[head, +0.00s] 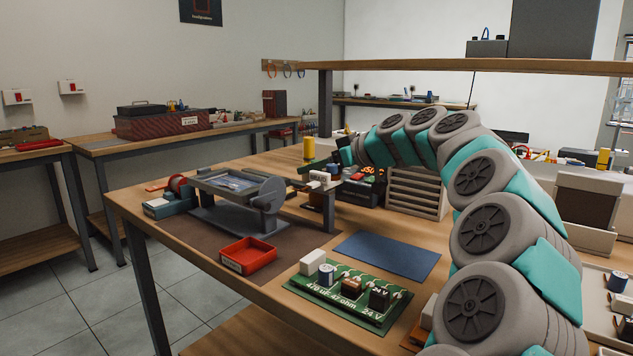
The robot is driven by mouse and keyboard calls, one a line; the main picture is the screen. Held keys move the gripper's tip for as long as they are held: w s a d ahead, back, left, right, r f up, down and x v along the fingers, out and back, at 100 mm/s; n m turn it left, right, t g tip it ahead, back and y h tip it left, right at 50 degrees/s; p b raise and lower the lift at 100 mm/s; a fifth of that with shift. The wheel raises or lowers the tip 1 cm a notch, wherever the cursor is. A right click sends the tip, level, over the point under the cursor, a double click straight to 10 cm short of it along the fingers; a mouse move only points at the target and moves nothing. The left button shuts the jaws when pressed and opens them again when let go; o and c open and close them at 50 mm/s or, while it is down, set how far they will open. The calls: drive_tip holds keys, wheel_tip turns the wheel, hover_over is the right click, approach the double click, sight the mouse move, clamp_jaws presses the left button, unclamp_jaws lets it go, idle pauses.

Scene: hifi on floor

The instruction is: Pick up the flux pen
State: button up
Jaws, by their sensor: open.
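My teal and grey arm rises from the lower right, arcs over the bench and ends at my gripper (331,162), near the back of the wooden bench (222,277). The gripper is small and dark in the head view, and the jaws appear open with nothing seen between them. Small white and dark items crowd the space just below and around it. I cannot pick out a flux pen with certainty; it may be among these items or hidden behind my arm.
A board holder (236,207) stands at the left, with a red tray (248,256) before it. A green circuit board (345,306) lies in front and a blue mat (388,256) lies clear. A drawer unit (415,193) stands behind. A wooden shelf (440,66) spans above.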

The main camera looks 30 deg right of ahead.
drive_tip(key=shift+c, duration=0.2)
clamp_jaws()
drive_tip(key=shift+r, duration=0.15)
idle(0.4)
wheel_tip(320, 180, up, 10)
drive_tip(key=p, duration=0.3)
drive_tip(key=shift+p, duration=0.4)
